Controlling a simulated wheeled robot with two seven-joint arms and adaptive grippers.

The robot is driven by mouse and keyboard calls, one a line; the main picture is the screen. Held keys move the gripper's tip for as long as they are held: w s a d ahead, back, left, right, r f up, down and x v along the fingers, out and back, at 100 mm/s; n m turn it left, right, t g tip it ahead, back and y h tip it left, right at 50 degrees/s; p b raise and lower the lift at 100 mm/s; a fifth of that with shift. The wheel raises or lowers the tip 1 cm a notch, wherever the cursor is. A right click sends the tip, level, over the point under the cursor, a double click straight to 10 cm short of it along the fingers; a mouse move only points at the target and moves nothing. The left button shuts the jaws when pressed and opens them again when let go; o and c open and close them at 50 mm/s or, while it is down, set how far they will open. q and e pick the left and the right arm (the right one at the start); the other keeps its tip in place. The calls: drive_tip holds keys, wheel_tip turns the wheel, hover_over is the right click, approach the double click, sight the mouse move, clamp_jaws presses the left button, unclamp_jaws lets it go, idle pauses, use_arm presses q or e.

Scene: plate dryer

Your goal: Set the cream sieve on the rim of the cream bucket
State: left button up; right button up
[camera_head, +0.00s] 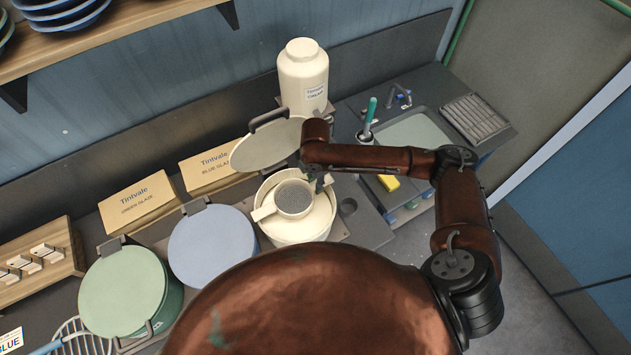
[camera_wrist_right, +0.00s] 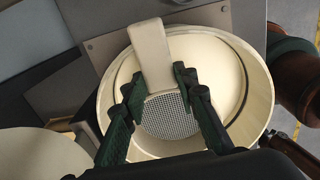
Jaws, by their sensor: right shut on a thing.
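The cream sieve (camera_head: 293,198), a round cup with a grey mesh and a flat handle, is over the open mouth of the cream bucket (camera_head: 303,236). In the wrist view the sieve's handle (camera_wrist_right: 151,52) reaches across the bucket's rim (camera_wrist_right: 262,85). I cannot tell whether the sieve touches the rim. My right gripper (camera_head: 318,182) is shut on the sieve; in the wrist view its dark green fingers (camera_wrist_right: 158,88) lie on either side of it. My left gripper is not in view.
The cream bucket's lid (camera_head: 266,145) stands raised behind it. A blue-lidded bucket (camera_head: 212,246) and a green-lidded bucket (camera_head: 122,288) are to the left. A cream jar (camera_head: 303,78) stands behind. A sink (camera_head: 415,135) and a yellow sponge (camera_head: 389,183) are to the right.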

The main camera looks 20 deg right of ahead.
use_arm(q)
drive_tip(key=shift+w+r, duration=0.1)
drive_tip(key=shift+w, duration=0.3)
use_arm(e)
drive_tip(key=o, duration=1.2)
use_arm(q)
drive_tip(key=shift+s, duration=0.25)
use_arm(e)
wheel_tip(320, 180, up, 12)
